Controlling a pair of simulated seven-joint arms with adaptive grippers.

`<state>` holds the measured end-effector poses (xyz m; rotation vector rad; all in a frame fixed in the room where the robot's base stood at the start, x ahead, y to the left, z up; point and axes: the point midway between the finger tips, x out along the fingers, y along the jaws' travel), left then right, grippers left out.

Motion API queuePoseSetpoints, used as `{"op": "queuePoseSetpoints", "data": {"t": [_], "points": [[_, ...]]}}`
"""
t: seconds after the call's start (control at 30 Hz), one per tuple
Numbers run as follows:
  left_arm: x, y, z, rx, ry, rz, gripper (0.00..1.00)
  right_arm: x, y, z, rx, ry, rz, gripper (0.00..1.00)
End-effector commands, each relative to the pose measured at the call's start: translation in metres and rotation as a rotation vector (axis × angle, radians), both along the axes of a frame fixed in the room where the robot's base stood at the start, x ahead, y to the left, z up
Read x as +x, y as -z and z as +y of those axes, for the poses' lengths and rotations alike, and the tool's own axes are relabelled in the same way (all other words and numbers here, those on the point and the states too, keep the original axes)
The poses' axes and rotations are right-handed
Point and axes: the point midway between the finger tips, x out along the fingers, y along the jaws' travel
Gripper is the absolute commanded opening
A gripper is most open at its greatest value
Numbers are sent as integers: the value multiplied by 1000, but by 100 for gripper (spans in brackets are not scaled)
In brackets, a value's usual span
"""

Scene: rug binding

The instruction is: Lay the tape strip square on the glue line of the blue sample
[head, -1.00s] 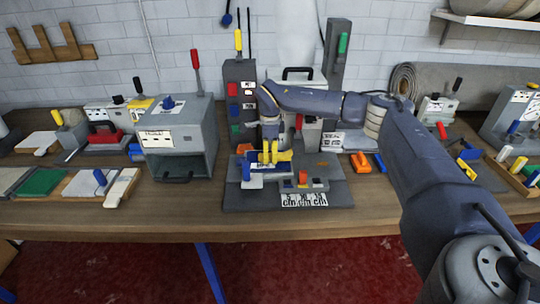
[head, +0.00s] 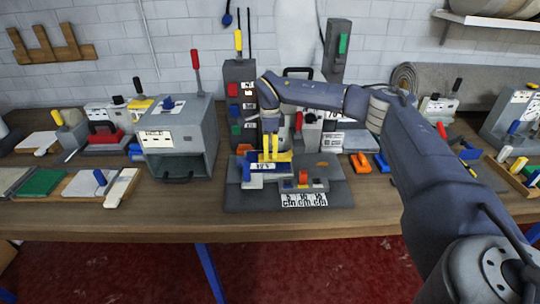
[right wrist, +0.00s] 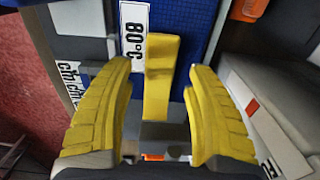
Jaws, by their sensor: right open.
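The blue sample (head: 284,167) lies on the grey fixture in the middle of the bench, with a white label on it. In the right wrist view the blue woven surface (right wrist: 198,30) fills the top, with a white "80°C" label (right wrist: 134,38). A yellow piece (right wrist: 158,85), perhaps the tape strip or its handle, stands between my fingers, its upper end over the blue. My right gripper (head: 270,156) is above the sample. Its yellow fingers are open, with a gap on each side of the yellow piece. The glue line cannot be made out. My left gripper is not in view.
The fixture's dark base plate (head: 235,199) has free edges. A grey box-shaped machine (head: 180,108) stands to the left, a tall grey control post (head: 240,75) behind. Orange (head: 360,162) and blue (head: 380,162) pieces lie to the right. The front bench edge is clear.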

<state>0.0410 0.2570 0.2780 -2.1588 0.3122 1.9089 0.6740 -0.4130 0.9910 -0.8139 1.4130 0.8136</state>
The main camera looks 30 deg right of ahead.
Motion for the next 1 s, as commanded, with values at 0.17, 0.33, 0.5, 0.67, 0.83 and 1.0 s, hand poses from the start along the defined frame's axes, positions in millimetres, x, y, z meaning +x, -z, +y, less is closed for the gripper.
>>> {"op": "queuePoseSetpoints", "data": {"t": [0.17,0.33,0.5,0.67,0.83,1.0], "points": [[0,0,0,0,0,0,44,1,-35,0,-1,1,-3,55],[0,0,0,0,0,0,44,1,-62,0,-2,1,-3,55],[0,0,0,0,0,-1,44,0,-82,0,-1,0,-2,55],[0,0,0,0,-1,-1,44,0,-91,0,0,0,0,55],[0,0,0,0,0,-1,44,0,-94,0,0,1,1,55],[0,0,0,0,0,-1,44,0,-94,0,1,0,1,55]]}}
